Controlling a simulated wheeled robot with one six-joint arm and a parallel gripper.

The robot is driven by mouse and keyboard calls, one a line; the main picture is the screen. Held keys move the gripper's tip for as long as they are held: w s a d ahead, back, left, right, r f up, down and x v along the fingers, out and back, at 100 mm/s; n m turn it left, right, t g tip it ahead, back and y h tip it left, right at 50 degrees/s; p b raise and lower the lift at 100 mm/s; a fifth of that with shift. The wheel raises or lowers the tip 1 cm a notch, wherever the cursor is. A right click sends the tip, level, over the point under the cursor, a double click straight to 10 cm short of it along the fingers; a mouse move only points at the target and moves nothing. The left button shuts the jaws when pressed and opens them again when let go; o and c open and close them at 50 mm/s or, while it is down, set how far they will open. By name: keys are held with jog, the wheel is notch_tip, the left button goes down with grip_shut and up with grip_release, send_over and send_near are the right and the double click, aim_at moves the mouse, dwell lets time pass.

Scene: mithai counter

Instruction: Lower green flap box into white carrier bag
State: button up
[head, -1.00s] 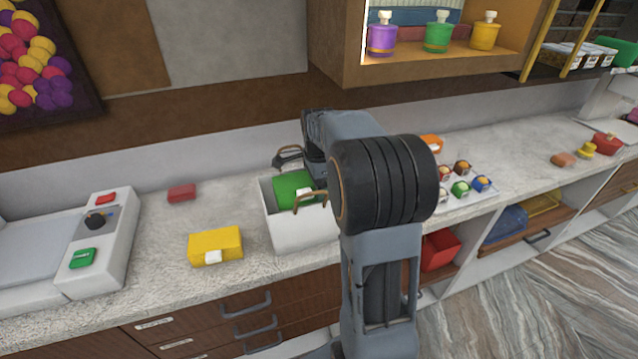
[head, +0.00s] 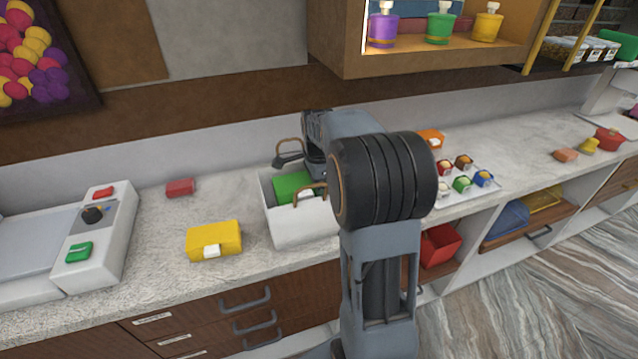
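The white carrier bag (head: 303,226) stands open on the counter with its brown loop handles upright. The green flap box (head: 290,187) is inside the bag's mouth, its upper part showing above the front rim and a white tab on its near side. Its lower part is hidden by the bag wall. My gripper (head: 290,161) is above the back of the bag, near the box. Only a dark finger part shows; my arm hides the rest, so I cannot tell whether it grips the box.
A yellow flap box (head: 214,240) lies left of the bag, with a small red block (head: 180,187) behind it. A white scale-like device (head: 98,240) stands at the left. Several coloured sweets (head: 462,184) sit on a tray to the right. A shelf cabinet (head: 345,60) overhangs the back.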

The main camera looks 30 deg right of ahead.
jog(key=shift+f, duration=0.1)
dwell(0.4)
jog(key=shift+f, duration=0.15)
jog(key=o, duration=0.9)
jog(key=shift+c, duration=1.2)
jog(key=shift+r, duration=0.3)
jog(key=shift+c, duration=0.4)
